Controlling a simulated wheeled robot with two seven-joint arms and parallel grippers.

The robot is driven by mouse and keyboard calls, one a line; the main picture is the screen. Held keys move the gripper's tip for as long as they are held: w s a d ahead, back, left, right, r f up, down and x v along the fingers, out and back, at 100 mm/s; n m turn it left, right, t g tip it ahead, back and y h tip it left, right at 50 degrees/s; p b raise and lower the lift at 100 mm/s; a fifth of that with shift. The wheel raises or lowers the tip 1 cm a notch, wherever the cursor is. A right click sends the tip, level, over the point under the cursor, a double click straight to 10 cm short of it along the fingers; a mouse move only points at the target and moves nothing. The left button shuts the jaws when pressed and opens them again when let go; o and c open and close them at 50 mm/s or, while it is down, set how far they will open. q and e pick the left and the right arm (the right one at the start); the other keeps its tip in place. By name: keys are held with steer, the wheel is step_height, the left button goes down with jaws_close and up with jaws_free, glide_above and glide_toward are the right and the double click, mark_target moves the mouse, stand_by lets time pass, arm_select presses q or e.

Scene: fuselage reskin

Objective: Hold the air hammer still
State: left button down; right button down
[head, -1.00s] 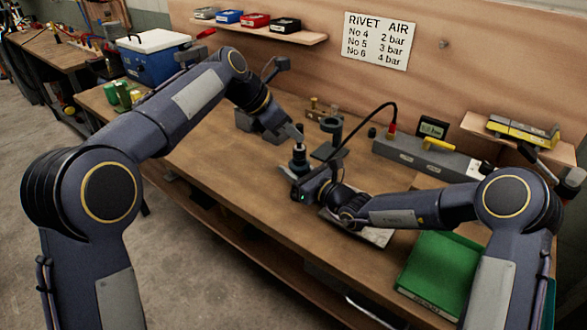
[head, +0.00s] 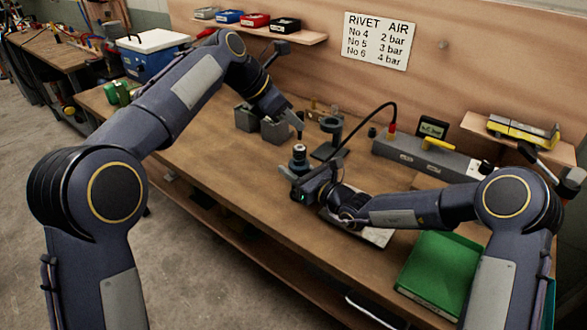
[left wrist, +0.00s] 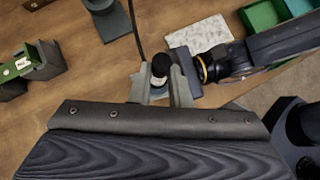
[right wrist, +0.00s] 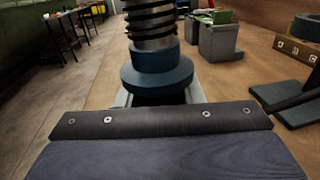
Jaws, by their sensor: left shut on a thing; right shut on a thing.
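The air hammer (head: 300,157) stands upright in my right gripper (head: 303,186), in front of the middle of the bench. In the right wrist view its blue collar (right wrist: 157,70) and dark coil spring (right wrist: 151,22) rise above the jaws. My right gripper (right wrist: 158,97) is shut on the hammer's body, partly hidden by the collar. My left gripper (head: 297,118) is shut on a small dark piece (head: 299,133) just above the hammer's top. In the left wrist view, a black round top (left wrist: 161,63) shows between the left fingers (left wrist: 160,88); which part it is I cannot tell.
A black stand (head: 329,135) is close behind the hammer, with grey bins (head: 274,131) to its left. A cable arches to a grey manifold (head: 425,157) with a gauge (head: 432,128). A green box (head: 440,272) lies at the front right.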

stand_by(0.3)
steer(key=c, duration=0.9)
jaws_free()
steer(key=v, duration=1)
steer(key=shift+s+d, duration=0.2)
steer(key=shift+d, duration=0.05)
steer(key=shift+v, duration=0.75)
